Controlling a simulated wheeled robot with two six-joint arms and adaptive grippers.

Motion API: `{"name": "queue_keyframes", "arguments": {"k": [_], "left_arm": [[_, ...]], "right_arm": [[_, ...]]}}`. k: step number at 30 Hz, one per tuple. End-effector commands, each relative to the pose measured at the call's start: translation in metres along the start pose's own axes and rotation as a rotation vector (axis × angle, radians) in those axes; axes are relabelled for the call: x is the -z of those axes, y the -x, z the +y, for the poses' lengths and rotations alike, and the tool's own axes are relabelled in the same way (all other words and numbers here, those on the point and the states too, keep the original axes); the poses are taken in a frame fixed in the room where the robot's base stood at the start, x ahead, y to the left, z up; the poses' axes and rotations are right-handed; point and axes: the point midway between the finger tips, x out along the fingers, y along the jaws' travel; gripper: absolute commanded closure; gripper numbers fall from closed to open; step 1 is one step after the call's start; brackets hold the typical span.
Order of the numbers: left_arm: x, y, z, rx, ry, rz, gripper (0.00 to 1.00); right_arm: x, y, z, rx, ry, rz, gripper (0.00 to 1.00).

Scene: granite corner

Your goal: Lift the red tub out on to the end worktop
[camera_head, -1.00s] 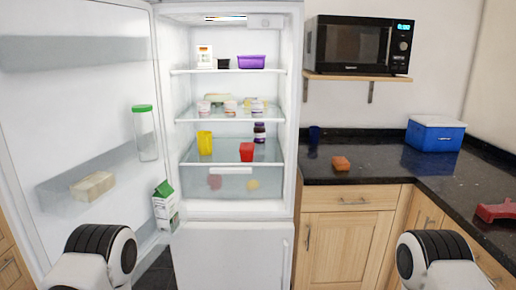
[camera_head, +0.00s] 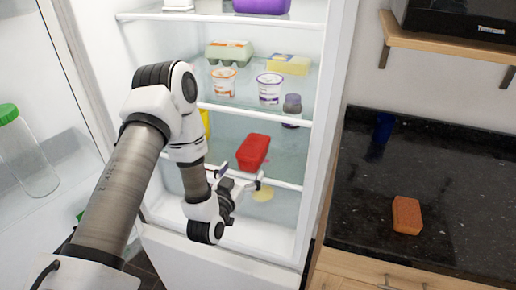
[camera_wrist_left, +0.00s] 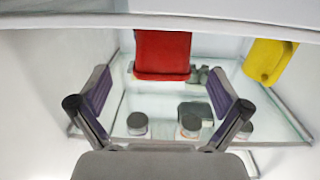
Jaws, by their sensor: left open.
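The red tub (camera_head: 253,152) stands on the lower glass shelf of the open fridge, near its front edge. My left gripper (camera_head: 240,177) is open and empty, just in front of the tub and slightly below it. In the left wrist view the red tub (camera_wrist_left: 162,54) is beyond the spread fingers (camera_wrist_left: 158,88), apart from them, its top end cut by a pale band. The dark granite worktop (camera_head: 355,215) lies right of the fridge. My right gripper is out of view.
A yellow tub (camera_wrist_left: 268,60) stands beside the red tub, mostly behind my arm in the head view. The shelf above holds pots (camera_head: 269,88) and an egg box (camera_head: 229,52). An orange sponge (camera_head: 407,215) lies on the worktop.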

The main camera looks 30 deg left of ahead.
Motion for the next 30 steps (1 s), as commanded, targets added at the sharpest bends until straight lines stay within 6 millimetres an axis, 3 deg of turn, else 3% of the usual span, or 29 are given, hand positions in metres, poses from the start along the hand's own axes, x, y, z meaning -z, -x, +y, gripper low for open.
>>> {"name": "queue_keyframes", "arguments": {"k": [2,14,21,22,27,30], "left_arm": [[0.010,-0.010,-0.004,0.011,-0.001,0.040,0.00],[0.017,-0.072,-0.003,0.009,-0.001,0.035,0.00],[0.014,-0.078,-0.003,0.009,0.001,0.033,0.00],[0.014,-0.078,-0.003,0.009,0.001,0.033,0.04],[0.014,-0.077,-0.003,0.009,0.001,0.033,0.64],[0.014,-0.077,-0.003,0.009,0.001,0.032,0.67]], "right_arm": [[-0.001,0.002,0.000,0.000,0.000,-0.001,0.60],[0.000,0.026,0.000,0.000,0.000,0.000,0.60],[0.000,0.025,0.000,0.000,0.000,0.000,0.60],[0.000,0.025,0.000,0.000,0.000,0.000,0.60],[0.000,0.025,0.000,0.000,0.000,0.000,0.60],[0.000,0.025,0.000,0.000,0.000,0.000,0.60]]}}
